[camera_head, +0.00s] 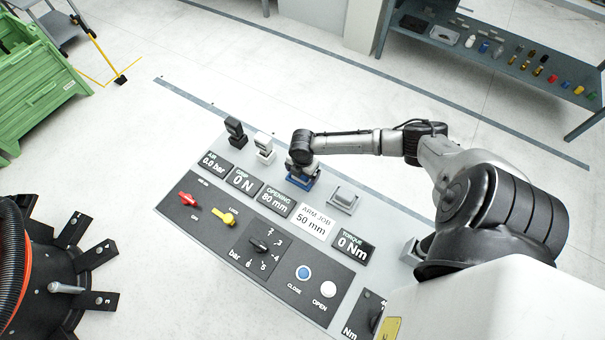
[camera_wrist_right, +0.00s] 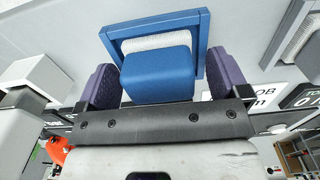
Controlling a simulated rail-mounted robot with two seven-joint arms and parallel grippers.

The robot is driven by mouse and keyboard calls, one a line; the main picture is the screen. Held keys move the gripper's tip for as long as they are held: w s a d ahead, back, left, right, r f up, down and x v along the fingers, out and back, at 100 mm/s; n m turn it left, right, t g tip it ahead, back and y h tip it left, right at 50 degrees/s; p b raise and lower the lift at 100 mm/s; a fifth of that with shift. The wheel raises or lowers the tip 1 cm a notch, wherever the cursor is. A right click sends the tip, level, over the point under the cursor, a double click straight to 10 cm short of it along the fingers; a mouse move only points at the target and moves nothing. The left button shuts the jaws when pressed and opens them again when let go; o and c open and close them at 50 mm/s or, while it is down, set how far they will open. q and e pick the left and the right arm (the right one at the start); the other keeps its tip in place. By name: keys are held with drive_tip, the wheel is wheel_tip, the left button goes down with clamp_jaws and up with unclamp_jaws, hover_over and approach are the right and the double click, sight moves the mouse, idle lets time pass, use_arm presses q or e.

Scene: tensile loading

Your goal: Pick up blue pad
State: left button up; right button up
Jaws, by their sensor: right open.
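The blue pad (camera_wrist_right: 157,75) is a block with a blue frame behind it, large in the right wrist view. In the head view only a bit of blue (camera_head: 303,183) shows under the gripper, on the back part of the grey console. My right gripper (camera_head: 302,168) is over it and hides most of it. In the right wrist view its two purple fingers stand apart, one on each side of the blue block, with a gap visible beside the block at the right. My left gripper is not in view.
On the console (camera_head: 180,210), a black block (camera_head: 235,131) and a white block (camera_head: 264,146) stand left of the gripper. A grey piece (camera_head: 343,198) stands to its right. Displays, levers and buttons fill the front. A dark drum (camera_head: 60,270) is at lower left.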

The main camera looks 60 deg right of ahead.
drive_tip(key=c, duration=1)
drive_tip(key=shift+r, duration=0.45)
drive_tip(key=r, duration=0.2)
drive_tip(key=r+p, duration=0.1)
drive_tip(key=r, duration=0.1)
drive_tip(key=shift+s, duration=0.25)
drive_tip(key=shift+s+a+r+p, duration=0.4)
drive_tip(key=shift+s+a+r, duration=0.45)
drive_tip(key=shift+s, duration=0.9)
drive_tip(key=shift+s+a+r+p, duration=0.4)
drive_tip(key=shift+s+r, duration=0.8)
drive_tip(key=shift+s, duration=0.55)
drive_tip(key=shift+s+a+r+p, duration=0.35)
drive_tip(key=shift+s+a+r, duration=0.55)
drive_tip(key=shift+s, duration=0.85)
drive_tip(key=shift+d+r, duration=0.15)
drive_tip(key=shift+d, duration=0.05)
